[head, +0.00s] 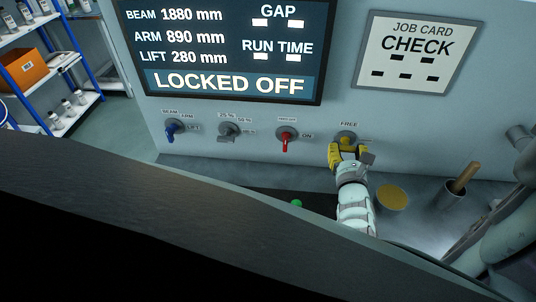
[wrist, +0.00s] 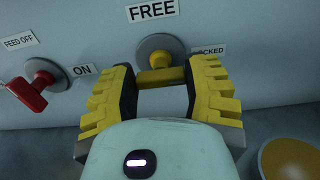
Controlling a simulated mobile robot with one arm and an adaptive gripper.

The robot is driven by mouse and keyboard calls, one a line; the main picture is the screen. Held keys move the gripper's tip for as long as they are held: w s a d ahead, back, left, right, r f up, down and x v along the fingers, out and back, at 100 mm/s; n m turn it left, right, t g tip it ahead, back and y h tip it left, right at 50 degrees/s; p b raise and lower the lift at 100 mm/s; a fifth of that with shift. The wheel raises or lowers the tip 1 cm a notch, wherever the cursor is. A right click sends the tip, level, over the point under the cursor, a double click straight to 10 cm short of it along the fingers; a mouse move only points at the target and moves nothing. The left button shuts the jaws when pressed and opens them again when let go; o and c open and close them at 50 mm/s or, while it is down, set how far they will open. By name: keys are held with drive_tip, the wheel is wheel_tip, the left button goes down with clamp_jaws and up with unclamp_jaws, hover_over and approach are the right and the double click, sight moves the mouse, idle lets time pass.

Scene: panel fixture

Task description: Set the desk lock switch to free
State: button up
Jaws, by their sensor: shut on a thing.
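The desk lock switch is a yellow handle on a round grey base (head: 346,136) on the panel, under a FREE label (head: 349,124). In the wrist view the yellow handle (wrist: 160,76) lies between my fingers, with FREE above it and a partly covered LOCKED label (wrist: 209,50) to its right. My gripper (wrist: 161,84) is shut on the handle, one yellow-padded finger on each side. It also shows in the head view (head: 348,154). I cannot tell the handle's exact angle. The screen (head: 230,84) reads LOCKED OFF.
Left of the lock switch are a red switch (head: 286,138), a grey switch (head: 230,130) and a blue switch (head: 174,129). A round tan-topped item (head: 392,197) and a cup with a wooden handle (head: 452,194) stand right of my arm. A job card (head: 417,52) reads CHECK.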

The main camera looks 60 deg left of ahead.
drive_tip(key=shift+f, duration=0.1)
drive_tip(key=n+b, duration=0.5)
drive_tip(key=n, duration=0.1)
drive_tip(key=n+b, duration=0.4)
drive_tip(key=n, duration=0.2)
drive_tip(key=n+b, duration=0.5)
drive_tip(key=shift+s+a+f+n+b, duration=0.25)
drive_tip(key=shift+n+b, duration=0.05)
drive_tip(key=shift+n, duration=0.1)
idle(0.5)
drive_tip(key=o, duration=1.2)
drive_tip(key=shift+r, duration=0.1)
drive_tip(key=shift+w, duration=0.1)
drive_tip(key=shift+r, duration=0.1)
